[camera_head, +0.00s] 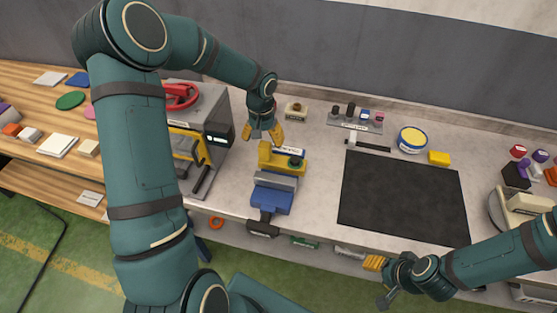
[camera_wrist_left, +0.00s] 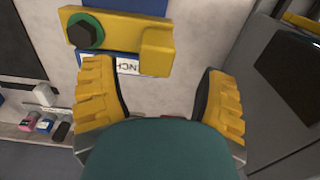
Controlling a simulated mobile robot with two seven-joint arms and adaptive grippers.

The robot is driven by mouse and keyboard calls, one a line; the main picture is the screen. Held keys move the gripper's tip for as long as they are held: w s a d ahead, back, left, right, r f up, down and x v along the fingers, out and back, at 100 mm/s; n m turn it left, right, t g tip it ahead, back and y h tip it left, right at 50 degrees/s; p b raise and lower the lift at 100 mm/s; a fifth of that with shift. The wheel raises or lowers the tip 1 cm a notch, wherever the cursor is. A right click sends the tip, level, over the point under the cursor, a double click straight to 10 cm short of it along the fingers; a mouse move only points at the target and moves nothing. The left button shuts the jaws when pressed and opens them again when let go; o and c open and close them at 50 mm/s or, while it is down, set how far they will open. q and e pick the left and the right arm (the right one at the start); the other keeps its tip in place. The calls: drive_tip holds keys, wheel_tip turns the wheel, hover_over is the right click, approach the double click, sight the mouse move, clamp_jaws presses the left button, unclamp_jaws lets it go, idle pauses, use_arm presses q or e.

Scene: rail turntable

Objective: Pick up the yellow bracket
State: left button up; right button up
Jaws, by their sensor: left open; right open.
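The yellow bracket (camera_head: 272,159) sits at the blue vise (camera_head: 270,200) on the bench, with a dark green hex nut (camera_head: 295,162) on it. In the left wrist view the bracket (camera_wrist_left: 155,45) lies beyond the fingertips, with the green nut (camera_wrist_left: 86,33) at its left end. My left gripper (camera_head: 263,134) is open and empty, just behind the bracket in the head view. Its yellow fingers (camera_wrist_left: 160,100) are spread wide in the wrist view, apart from the bracket. My right gripper (camera_head: 380,278) is open at the bench's front edge, far from the bracket.
A grey machine (camera_head: 208,125) with a red handle stands left of the vise. A black mat (camera_head: 400,198) covers the bench to the right. Behind it are a tool rack (camera_head: 355,122), a yellow-blue tin (camera_head: 412,138) and a yellow block (camera_head: 439,158).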

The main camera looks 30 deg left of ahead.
sight(265, 154)
use_arm(q)
drive_tip(key=shift+f, duration=0.8)
drive_tip(key=shift+d+f, duration=0.2)
drive_tip(key=shift+f, duration=2.4)
drive_tip(key=shift+c, duration=0.2)
clamp_jaws()
